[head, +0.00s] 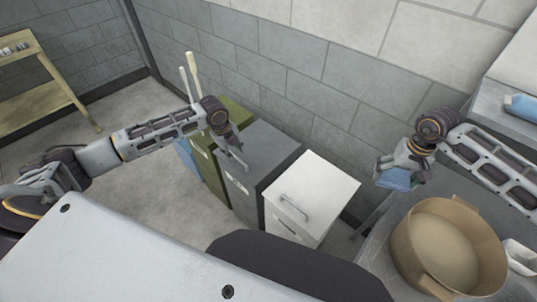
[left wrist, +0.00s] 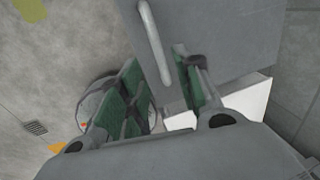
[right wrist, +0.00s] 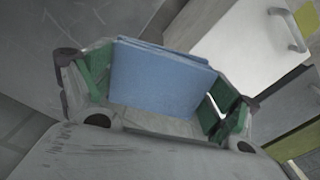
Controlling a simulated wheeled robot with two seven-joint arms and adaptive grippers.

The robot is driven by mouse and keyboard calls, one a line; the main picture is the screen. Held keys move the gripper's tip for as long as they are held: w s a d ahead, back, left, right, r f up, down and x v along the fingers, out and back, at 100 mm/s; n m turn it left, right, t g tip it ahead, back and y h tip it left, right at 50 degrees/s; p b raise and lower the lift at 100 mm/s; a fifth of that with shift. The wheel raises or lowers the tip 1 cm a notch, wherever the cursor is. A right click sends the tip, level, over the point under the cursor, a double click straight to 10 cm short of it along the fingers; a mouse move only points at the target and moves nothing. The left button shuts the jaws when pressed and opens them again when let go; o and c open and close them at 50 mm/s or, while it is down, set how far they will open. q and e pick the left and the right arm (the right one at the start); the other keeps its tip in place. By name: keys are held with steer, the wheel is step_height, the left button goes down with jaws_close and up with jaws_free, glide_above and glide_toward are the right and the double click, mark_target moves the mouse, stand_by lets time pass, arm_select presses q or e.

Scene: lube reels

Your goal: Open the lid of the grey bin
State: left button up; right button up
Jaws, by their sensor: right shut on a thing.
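The grey bin (head: 268,150) stands between the green and white bins, its lid shut. Its bar handle (left wrist: 154,42) runs along the lid in the left wrist view. My left gripper (head: 233,150) is over the front part of the lid. In the left wrist view its green-padded fingers (left wrist: 160,72) are spread, with the near end of the handle between them; I cannot tell if they touch it. My right gripper (head: 401,172) is shut on a folded blue cloth (right wrist: 160,80), held above the metal table's left end.
The white bin (head: 313,190) stands right of the grey bin, the green bin (head: 212,165) left of it. A round tan tub (head: 400,245) stands on the metal table (head: 375,225) at right. A wall is close behind the bins; open floor lies at left.

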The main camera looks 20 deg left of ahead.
mark_target(238, 159)
arm_select(q)
steer(key=shift+w+d+f, duration=0.1)
steer(key=shift+w+f, duration=0.05)
steer(key=shift+f, duration=0.75)
steer(key=shift+w+d+f, duration=0.1)
steer(key=shift+w+f, duration=0.05)
steer(key=shift+f, duration=0.7)
steer(key=shift+w+f, duration=0.15)
steer(key=shift+f, duration=0.75)
jaws_close()
